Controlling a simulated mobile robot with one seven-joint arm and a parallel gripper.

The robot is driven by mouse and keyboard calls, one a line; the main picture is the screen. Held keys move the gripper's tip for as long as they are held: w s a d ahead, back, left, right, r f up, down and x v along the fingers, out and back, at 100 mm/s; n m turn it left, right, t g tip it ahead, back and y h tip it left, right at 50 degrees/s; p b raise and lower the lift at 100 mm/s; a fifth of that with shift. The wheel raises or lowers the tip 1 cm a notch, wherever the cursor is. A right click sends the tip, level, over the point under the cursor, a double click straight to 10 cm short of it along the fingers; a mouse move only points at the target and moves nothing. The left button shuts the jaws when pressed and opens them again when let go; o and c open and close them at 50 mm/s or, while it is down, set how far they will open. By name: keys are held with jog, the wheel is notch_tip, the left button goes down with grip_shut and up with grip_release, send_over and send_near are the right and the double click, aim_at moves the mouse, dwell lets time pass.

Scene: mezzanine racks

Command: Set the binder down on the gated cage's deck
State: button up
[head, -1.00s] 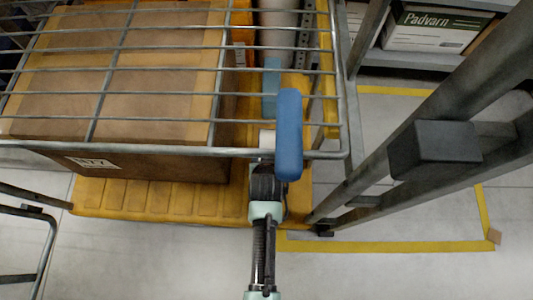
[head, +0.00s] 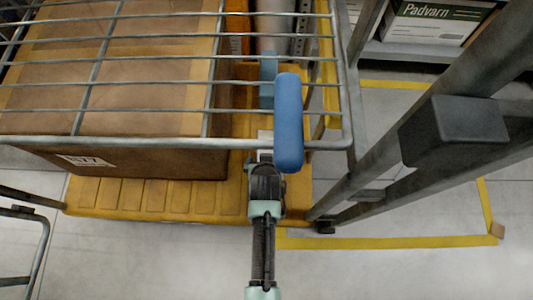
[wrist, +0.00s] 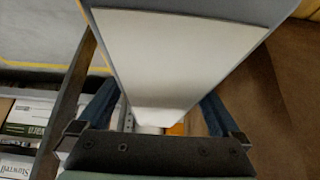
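The binder (head: 289,122) shows in the head view as a narrow blue shape at the end of my arm. In the wrist view the binder (wrist: 180,60) is a pale panel with a grey-blue border, between my fingers. My gripper (wrist: 160,118) is shut on it, though the contact points are hard to see. In the head view the binder overlaps the front wire rail of the gated cage (head: 180,142); its height relative to the rail is unclear. The cage's yellow deck (head: 150,198) shows below, with bare ridged surface at its front.
A large cardboard box (head: 135,75) fills the cage's left side under the wires. A grey metal frame with a dark block (head: 452,132) stands close on the right. A shelf with a Padvarn box (head: 430,22) is at the back right. Yellow tape (head: 390,242) marks the floor.

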jog(key=p+v, duration=0.6)
jog(key=v, duration=0.6)
jog(key=shift+r+p, duration=0.15)
jog(key=shift+p, duration=0.2)
